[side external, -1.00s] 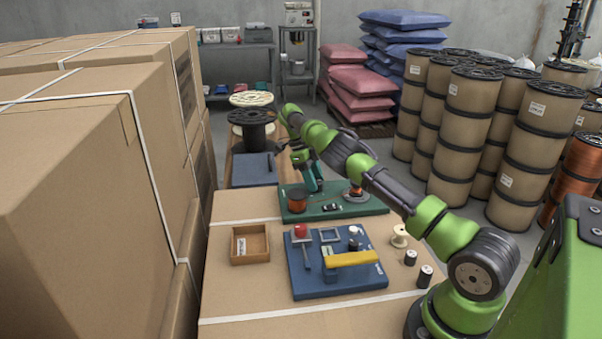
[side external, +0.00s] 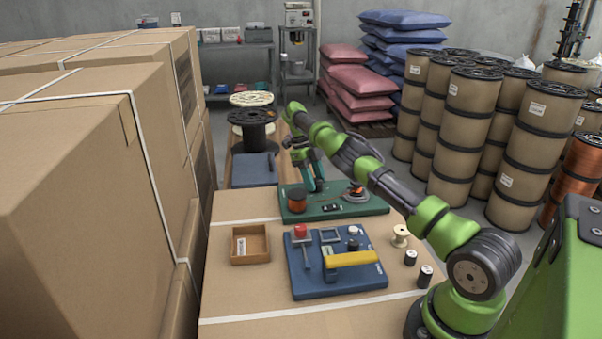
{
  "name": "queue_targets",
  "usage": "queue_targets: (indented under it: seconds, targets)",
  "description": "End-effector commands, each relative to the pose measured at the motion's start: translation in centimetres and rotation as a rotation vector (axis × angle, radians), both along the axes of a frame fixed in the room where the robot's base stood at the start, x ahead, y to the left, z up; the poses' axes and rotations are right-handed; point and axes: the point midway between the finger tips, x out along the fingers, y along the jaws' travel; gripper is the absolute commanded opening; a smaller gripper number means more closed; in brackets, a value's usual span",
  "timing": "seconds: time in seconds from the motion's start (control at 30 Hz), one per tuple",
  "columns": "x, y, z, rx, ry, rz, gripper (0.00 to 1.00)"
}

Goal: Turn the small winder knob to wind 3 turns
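A green board (side external: 330,213) lies at the far part of the carton top. It carries a copper-wound spool (side external: 297,200) at its left end and a round dark disc piece with an orange top (side external: 356,191) at its right end. This piece looks like the winder with its small knob, but it is too small to be sure. My gripper (side external: 319,188) hangs down over the board, between the spool and the disc piece, apart from the orange top in the picture. Its fingertips are too small to show whether they are open or shut.
A blue board (side external: 310,287) with a red knob (side external: 300,230) and a yellow handle (side external: 352,258) lies nearer. An open brown box (side external: 250,258) is to its left. Small spools (side external: 410,257) stand at right. Tall cartons (side external: 80,180) wall the left side.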

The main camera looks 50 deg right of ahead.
Motion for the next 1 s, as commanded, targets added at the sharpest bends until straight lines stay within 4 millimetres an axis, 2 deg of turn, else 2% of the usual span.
queue_targets:
  seconds: [0.03, 0.17, 0.57, 0.77, 1.0]
  targets:
    - [0.07, 0.07, -0.19, 0.001, -0.001, 0.006, 0.5]
    - [0.05, 0.05, -0.13, 0.001, -0.001, 0.005, 0.69]
    - [0.04, 0.13, 0.01, 0.0, 0.0, 0.035, 0.69]
    - [0.05, 0.37, 0.07, 0.0, 0.0, 0.208, 0.69]
    - [-0.08, 0.56, 0.05, 0.0, 0.001, 0.529, 0.69]
